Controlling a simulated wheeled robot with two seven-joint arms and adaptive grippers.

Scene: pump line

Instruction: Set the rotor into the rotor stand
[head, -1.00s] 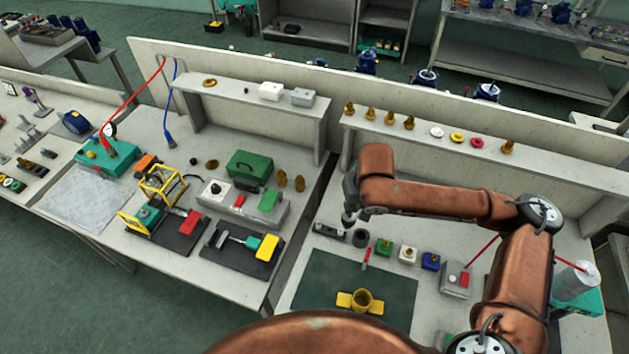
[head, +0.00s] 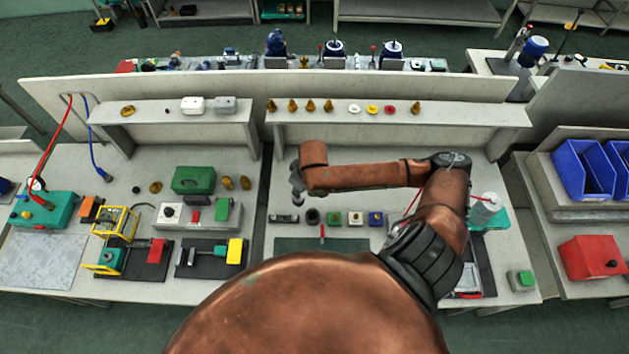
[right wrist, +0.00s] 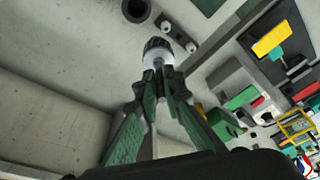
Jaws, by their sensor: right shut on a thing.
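My right gripper (right wrist: 160,85) is shut on the rotor (right wrist: 157,50), a pale piece with a dark ribbed end. In the head view the right gripper (head: 298,197) is over the bench, near its back left part, and the rotor is hard to make out there. A dark round cup with an open top (head: 312,216) stands close by; it also shows at the top of the right wrist view (right wrist: 135,9). It may be the rotor stand, but I cannot tell for sure. The held rotor is apart from it. My left gripper is out of view.
A shelf (head: 390,117) with brass parts runs behind. A gap separates the left bench.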

